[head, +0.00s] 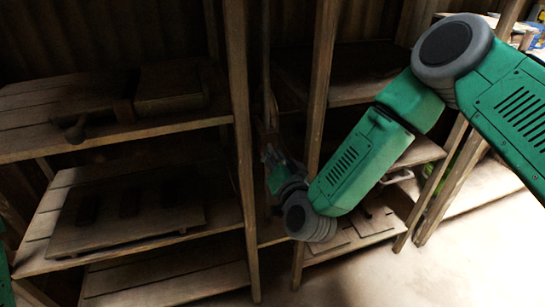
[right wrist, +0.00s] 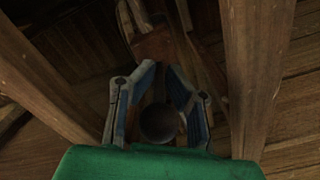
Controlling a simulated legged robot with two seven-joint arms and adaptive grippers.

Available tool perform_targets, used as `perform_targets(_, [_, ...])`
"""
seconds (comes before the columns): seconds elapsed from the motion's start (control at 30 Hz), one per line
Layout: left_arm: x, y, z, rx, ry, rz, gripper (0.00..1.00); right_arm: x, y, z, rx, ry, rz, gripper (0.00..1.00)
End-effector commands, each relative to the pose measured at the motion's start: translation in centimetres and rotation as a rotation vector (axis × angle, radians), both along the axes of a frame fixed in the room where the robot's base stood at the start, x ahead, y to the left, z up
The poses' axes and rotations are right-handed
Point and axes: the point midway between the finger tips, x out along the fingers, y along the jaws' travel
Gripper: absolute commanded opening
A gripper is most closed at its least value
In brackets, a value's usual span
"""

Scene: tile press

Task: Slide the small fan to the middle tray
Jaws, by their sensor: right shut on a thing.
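I cannot make out a small fan or a middle tray by name in either view. My right gripper (head: 268,150) reaches between two upright posts in the head view, and its fingers are small and dark there. In the right wrist view its blue-grey fingers (right wrist: 160,85) are shut on a dark round knob (right wrist: 158,122). The knob lies between the fingers, below a reddish-brown wooden block (right wrist: 155,45). How the knob and the block join is too dark to tell. My left gripper is out of view.
Wooden posts (head: 240,130) stand close to my right arm, with another post (head: 318,90) beside it. The upper left shelf (head: 30,150) bears a wooden device with a round knob (head: 75,131). A lower shelf bears a board (head: 90,240) with dark slots. Floor is clear at right.

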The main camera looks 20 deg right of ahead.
Motion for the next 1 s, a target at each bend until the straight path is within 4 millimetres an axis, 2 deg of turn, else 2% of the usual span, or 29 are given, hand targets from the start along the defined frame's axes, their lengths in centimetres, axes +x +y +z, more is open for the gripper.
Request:
perform_targets(0.03, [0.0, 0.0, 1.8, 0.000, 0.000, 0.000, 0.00, 0.1, -0.2, 2.3, -0.001, -0.008, -0.006, 0.00])
perform_targets(0.4, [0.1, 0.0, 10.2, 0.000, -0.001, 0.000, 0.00, 0.2, -0.2, 13.3, 0.000, -0.013, -0.007, 0.00])
perform_targets(0.6, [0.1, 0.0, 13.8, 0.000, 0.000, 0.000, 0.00, 0.2, -0.2, 18.5, 0.000, -0.010, -0.008, 0.00])
perform_targets(0.8, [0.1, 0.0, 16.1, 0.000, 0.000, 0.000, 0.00, 0.2, -0.3, 21.9, 0.000, -0.011, -0.009, 0.00])
perform_targets(1.0, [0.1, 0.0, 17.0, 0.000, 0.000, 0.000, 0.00, 0.2, -0.3, 23.4, 0.000, -0.008, -0.009, 0.00])
